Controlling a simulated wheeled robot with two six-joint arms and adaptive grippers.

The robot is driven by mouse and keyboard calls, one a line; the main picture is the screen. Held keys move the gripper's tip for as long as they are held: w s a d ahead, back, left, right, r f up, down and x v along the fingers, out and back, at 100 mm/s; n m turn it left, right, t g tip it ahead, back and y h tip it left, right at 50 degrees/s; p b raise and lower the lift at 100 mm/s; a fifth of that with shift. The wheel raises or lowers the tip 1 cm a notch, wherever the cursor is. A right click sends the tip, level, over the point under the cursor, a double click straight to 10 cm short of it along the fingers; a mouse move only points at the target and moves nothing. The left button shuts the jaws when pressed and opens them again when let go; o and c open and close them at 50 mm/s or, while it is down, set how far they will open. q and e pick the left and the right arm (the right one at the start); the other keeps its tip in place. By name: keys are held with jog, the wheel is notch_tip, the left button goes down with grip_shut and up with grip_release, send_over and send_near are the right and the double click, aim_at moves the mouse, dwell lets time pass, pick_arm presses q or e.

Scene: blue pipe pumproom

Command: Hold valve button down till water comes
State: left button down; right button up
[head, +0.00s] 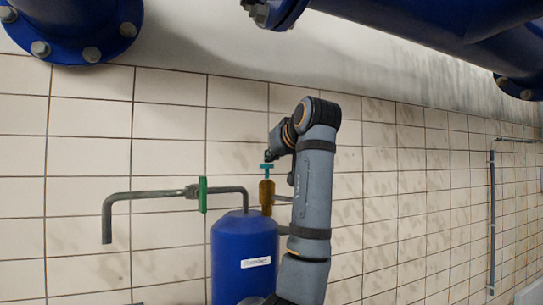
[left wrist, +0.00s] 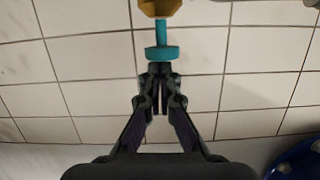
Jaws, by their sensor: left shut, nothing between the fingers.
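The valve button (head: 267,166) is a small teal cap on a stem above a brass valve body (head: 267,192), at the top right of a blue tank (head: 243,262). My left gripper (head: 269,156) is shut and empty, pointing down just above the button; the head view does not show clearly whether they touch. In the left wrist view, the shut fingertips (left wrist: 159,70) are right at the flat face of the teal button (left wrist: 162,53), touching or nearly so. A grey outlet pipe (head: 107,225) ends in a downturned spout at the left; no water shows there. My right gripper is out of view.
A green disc-shaped handle (head: 203,194) sits on the outlet pipe, left of the tank. Large blue flanged pipes (head: 420,35) cross overhead. A tiled wall (head: 160,255) stands close behind. Thin grey pipes (head: 492,215) run along it at the far right.

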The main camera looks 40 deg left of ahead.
aim_at(267, 171)
pick_arm(q)
jog(key=shift+f, duration=0.15)
notch_tip(267, 171, down, 2)
jog(key=shift+f+b, duration=0.2)
jog(key=shift+b, duration=1.05)
jog(key=shift+r, duration=0.1)
dwell(2.7)
